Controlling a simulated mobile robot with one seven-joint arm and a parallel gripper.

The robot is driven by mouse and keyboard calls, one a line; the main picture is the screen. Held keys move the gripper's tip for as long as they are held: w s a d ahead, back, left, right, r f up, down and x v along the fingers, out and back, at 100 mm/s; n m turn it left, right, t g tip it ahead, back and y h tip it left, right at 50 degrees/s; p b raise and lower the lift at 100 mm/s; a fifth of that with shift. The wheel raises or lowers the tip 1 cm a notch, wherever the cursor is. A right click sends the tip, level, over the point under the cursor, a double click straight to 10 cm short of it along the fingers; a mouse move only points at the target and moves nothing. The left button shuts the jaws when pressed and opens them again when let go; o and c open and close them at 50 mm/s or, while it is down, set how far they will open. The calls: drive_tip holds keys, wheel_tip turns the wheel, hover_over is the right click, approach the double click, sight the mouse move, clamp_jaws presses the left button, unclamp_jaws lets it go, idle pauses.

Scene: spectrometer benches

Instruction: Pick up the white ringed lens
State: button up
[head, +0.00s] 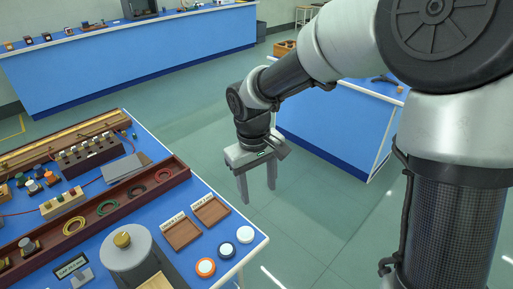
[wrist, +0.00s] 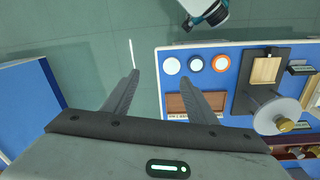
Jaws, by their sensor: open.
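The white ringed lens (head: 245,234) lies flat near the right corner of the blue bench, at the end of a row of three round lenses. My gripper (head: 257,186) is open and empty, pointing down past the bench's right edge, over the floor. In the wrist view both fingers (wrist: 149,76) show apart with nothing between them.
Two shallow brown trays (head: 181,232) with labels lie behind the lenses. A grey round-topped instrument (head: 127,256) stands to their left. A long wooden rail box (head: 165,193) crosses the bench. Other blue benches (head: 140,52) stand farther off, with open floor between.

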drive_tip(key=w+a+f, duration=0.1)
drive_tip(key=a+f, duration=0.3)
drive_tip(key=b, duration=0.2)
hover_over(246, 233)
drive_tip(key=shift+y, duration=0.3)
wheel_tip(246, 233, down, 11)
drive_tip(key=shift+r, duration=0.1)
drive_tip(key=shift+a+f, duration=0.1)
drive_tip(key=shift+f, duration=2.9)
drive_tip(key=c, duration=0.8)
drive_tip(key=shift+r, duration=0.1)
